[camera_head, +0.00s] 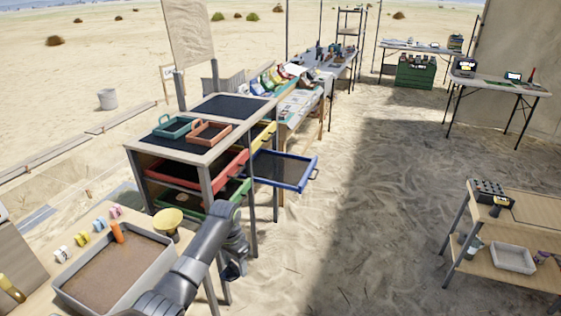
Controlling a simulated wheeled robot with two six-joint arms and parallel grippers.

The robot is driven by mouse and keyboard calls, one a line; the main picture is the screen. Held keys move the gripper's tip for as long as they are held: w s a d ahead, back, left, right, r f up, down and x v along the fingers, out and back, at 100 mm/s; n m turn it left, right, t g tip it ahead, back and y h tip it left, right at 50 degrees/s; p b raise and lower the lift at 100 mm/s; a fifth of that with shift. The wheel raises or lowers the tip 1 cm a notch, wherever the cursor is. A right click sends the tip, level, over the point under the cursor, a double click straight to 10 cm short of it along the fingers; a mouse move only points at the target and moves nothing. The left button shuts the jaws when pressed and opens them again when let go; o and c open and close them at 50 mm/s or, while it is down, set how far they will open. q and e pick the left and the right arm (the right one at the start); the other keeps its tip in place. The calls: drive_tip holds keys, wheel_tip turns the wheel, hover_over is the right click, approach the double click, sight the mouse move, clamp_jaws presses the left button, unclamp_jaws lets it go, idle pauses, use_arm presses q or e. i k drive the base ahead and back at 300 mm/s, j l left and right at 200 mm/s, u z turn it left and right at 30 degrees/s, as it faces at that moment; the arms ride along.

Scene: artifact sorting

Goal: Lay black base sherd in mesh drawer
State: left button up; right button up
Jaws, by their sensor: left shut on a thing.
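My left gripper (236,268) points down in front of the drawer cabinet, above the sandy ground. It is shut on a dark piece, the black base sherd as far as I can tell. The sherd's outline barely shows against the dark fingers. The blue-framed drawer (312,176) with a dark mesh bottom is pulled out to the right of the cabinet. The mesh looks empty, and the gripper is apart from it, nearer and lower in the picture. My right gripper is out of view.
Red (183,186), green (240,193) and yellow (267,139) drawers also stick out of the cabinet. A green tray (176,134) and an orange-brown tray (211,141) stand on top. A grey sand tray (75,279) is at lower left. Open sand lies right of the cabinet.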

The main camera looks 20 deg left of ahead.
sight(286, 170)
drive_tip(key=i+j, duration=0.15)
drive_tip(key=i, duration=0.55)
drive_tip(key=i+j, duration=0.15)
drive_tip(key=i, duration=0.55)
